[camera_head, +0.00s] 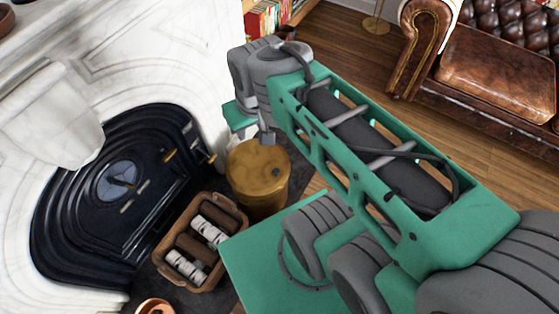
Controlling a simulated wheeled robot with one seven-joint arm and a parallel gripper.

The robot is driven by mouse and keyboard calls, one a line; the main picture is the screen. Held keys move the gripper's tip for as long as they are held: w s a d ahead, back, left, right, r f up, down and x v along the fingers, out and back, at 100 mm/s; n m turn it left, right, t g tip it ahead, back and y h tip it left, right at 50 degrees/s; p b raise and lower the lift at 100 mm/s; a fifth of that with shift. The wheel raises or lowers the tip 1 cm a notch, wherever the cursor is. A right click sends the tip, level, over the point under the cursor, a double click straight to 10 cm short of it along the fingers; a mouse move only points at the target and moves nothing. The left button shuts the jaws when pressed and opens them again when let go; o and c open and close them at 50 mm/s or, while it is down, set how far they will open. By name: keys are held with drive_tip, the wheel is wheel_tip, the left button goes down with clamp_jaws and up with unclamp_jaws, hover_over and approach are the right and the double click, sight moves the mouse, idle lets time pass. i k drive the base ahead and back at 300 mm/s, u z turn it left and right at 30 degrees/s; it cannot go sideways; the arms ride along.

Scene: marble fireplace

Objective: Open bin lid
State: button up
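A brass-coloured round bin (244,187) stands on the dark hearth beside the fireplace. Its lid (250,166) looks shut and has a small dark knob (276,168) on top. My gripper (266,137) is at the end of my green and grey arm, above the far edge of the lid. It points down and appears apart from the knob. The wrist and arm hide most of the gripper, so I cannot tell whether its fingers are open or shut.
A wicker basket of logs (236,215) stands left of the bin, near the black fireplace insert (95,215). A copper pot (155,306) is at the bottom edge. A brown leather sofa (495,80) stands at the upper right.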

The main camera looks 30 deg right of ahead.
sight(253, 169)
drive_tip(key=z, duration=1.8)
drive_tip(key=k, duration=0.5)
drive_tip(key=u, duration=2.65)
